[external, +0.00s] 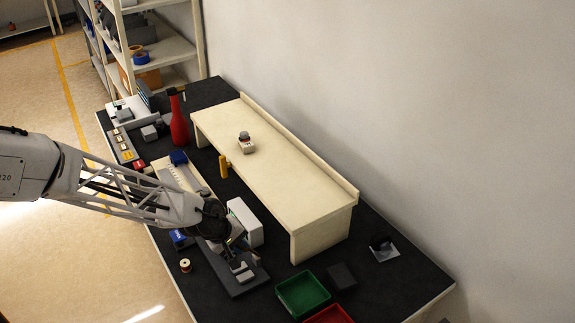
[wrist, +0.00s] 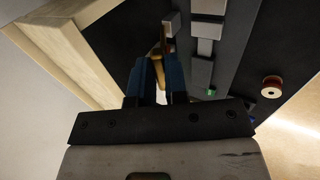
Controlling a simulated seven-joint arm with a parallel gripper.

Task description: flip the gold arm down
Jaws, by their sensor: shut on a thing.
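The gold arm (wrist: 162,38) shows in the wrist view as a narrow gold piece at the tips of my gripper's blue fingers (wrist: 159,65). My gripper is shut on it, and the fingers hide its lower part. In the external view my gripper (external: 226,246) is low over the front part of the table, beside a grey fixture (external: 243,272) on a dark base. My wrist hides most of the gold arm there. The grey blocks of the fixture (wrist: 203,70) stand just right of the fingers in the wrist view.
A white box (external: 246,222) stands close behind my gripper, with the cream raised shelf (external: 290,205) beyond. A spool (external: 185,265) lies to the left. A green bin (external: 302,293) and red bin (external: 330,315) are at the front right. A red bottle (external: 179,125) stands farther back.

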